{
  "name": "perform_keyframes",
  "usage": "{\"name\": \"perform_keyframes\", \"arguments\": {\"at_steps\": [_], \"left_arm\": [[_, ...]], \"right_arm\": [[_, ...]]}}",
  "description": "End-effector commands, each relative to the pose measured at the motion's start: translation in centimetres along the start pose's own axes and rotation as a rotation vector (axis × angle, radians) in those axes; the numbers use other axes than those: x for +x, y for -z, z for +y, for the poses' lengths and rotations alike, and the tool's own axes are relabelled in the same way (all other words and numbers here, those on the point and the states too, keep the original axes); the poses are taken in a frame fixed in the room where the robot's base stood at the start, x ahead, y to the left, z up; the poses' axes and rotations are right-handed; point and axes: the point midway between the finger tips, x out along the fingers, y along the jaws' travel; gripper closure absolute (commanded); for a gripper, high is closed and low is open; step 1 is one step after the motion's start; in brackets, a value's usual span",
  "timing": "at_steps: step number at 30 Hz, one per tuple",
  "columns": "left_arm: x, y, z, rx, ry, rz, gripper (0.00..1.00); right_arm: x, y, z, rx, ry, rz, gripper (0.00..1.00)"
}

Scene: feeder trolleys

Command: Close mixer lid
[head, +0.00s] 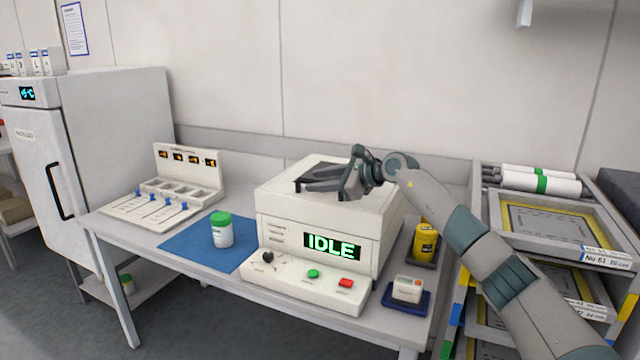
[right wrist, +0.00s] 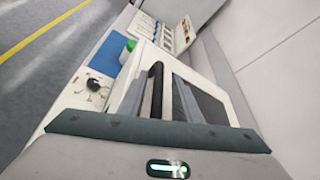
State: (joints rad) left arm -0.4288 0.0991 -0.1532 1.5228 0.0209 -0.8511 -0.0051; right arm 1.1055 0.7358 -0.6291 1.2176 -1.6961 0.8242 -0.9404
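The mixer (head: 385,232) is a white box on the bench, with a green "IDLE" display and a front panel carrying a black knob, a green button and a red button. Its top (head: 275,184) looks flat, with a dark area in it; I cannot tell whether this is a window in a lowered lid or an opening. My right gripper (head: 318,179) is over the top, fingers pointing left. In the right wrist view its fingers (right wrist: 160,98) are apart, with a dark bar (right wrist: 156,85) between them; contact is unclear. My left gripper is out of view.
A green-capped jar (head: 221,232) stands on a blue mat (head: 185,243) left of the mixer. A rack with blue sliders (head: 180,185) stands behind. A yellow container (head: 425,243) and a small device (head: 408,289) sit right. A tray trolley (head: 497,215) adjoins the bench.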

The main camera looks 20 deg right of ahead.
Motion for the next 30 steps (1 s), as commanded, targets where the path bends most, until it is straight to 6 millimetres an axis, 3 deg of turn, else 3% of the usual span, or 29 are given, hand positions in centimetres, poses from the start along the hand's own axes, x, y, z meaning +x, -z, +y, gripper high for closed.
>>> {"name": "perform_keyframes", "arguments": {"at_steps": [6, 21, 30], "left_arm": [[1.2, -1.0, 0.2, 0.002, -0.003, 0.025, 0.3], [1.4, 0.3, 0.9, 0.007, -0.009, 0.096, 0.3], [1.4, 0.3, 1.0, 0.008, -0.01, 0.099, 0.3]], "right_arm": [[-1.0, -2.2, -1.3, 0.0, 0.001, 0.0, 0.69], [-10.8, -3.2, -2.8, -0.001, 0.003, 0.0, 0.69], [-13.8, -3.7, -3.3, 0.0, 0.002, -0.001, 0.69]]}}
